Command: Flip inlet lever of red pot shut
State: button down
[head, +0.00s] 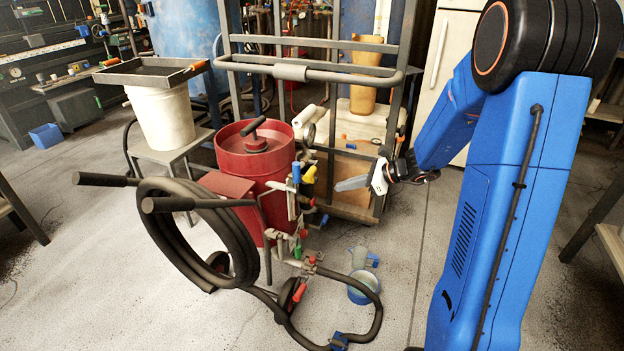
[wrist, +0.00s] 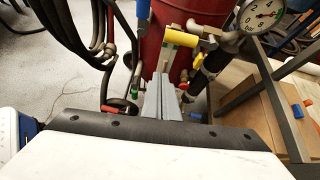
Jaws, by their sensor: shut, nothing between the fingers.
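The red pot (head: 238,168) stands upright left of centre, with a dark T-handle on its lid; its side fills the top of the wrist view (wrist: 160,45). Valves and pipes run down its right side. A blue lever (head: 296,172) and a yellow lever (head: 309,175) sit near the top; green and red handles sit lower. In the wrist view, the blue lever (wrist: 143,9) points up and the yellow lever (wrist: 181,38) lies slanting across. I cannot tell which is the inlet lever. My gripper (head: 340,185) is shut and empty, right of the valves, apart from them.
A black hose (head: 165,245) coils left of the pot. A metal frame (head: 400,120) stands behind, and a pressure gauge (wrist: 262,14) shows at upper right. A white bucket (head: 163,118) is on a stand.

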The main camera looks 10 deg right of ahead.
jog(key=shift+w+d+f+m+t, duration=0.15)
jog(key=shift+w+d+f+m, duration=0.1)
jog(key=shift+w, duration=0.2)
jog(key=shift+w+d+f+m+t, duration=0.15)
jog(key=shift+w+m, duration=0.1)
jog(key=shift+w, duration=0.2)
jog(key=shift+a, duration=0.15)
jog(key=x, duration=1)
jog(key=shift+w+a+r, duration=0.1)
jog(key=shift+a+r, duration=0.05)
jog(key=shift+r, duration=0.8)
jog(key=shift+w+a+r, duration=0.1)
jog(key=shift+r, duration=0.9)
